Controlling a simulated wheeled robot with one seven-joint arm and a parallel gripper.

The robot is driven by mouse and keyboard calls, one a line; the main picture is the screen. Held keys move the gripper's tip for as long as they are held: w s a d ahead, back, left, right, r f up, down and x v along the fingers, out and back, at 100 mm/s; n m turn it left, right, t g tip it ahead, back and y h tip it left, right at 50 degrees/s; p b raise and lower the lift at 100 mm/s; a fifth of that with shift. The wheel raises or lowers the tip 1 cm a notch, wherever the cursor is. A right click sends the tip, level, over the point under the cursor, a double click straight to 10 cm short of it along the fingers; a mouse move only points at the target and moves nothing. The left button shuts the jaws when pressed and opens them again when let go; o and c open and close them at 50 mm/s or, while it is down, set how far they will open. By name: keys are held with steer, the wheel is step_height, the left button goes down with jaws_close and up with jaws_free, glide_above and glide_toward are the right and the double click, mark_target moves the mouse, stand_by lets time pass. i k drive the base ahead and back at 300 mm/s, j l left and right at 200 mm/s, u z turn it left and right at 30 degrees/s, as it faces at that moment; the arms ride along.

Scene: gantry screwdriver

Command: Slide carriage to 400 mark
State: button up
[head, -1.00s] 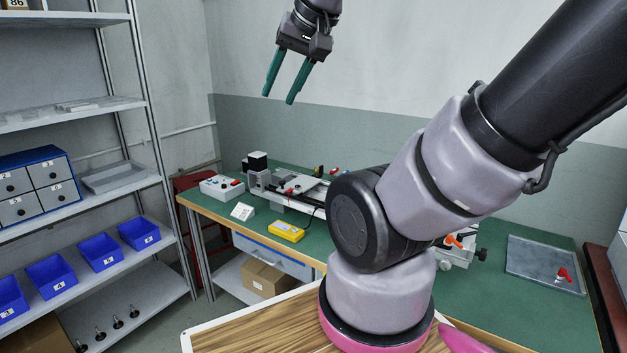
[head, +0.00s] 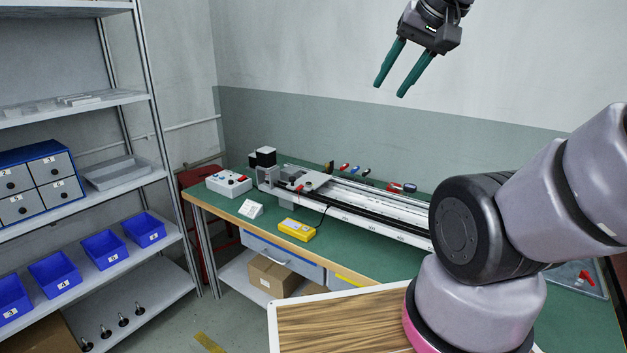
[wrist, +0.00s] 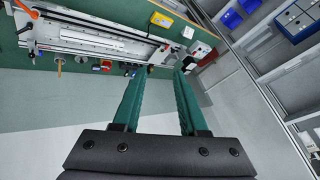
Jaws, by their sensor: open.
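The linear gantry rail (head: 372,210) lies along the green workbench in the head view, with numbered marks on its front face that are too small to read surely. The carriage (head: 311,181) sits near the rail's left end, beside the black motor block (head: 265,157). In the wrist view the rail (wrist: 95,38) runs across the top left and the carriage is hard to make out near its right end. My gripper (head: 389,88) is open and empty, high above the bench, apart from the carriage. Its green fingers also show in the wrist view (wrist: 160,100). My arm hides the rail's right end.
A control box with a red button (head: 229,183), a white card (head: 250,209) and a yellow pendant (head: 297,229) with a cable lie near the bench's front left. Several coloured-handled tools (head: 367,171) stand behind the rail. A shelf with blue bins (head: 103,250) is at left.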

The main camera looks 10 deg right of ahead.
mark_target(312, 180)
steer(key=i+j+z, duration=0.3)
steer(key=j+z, duration=0.25)
steer(key=j, duration=0.15)
steer(key=i+j+z, duration=0.3)
steer(key=j, duration=0.15)
steer(key=k, duration=0.1)
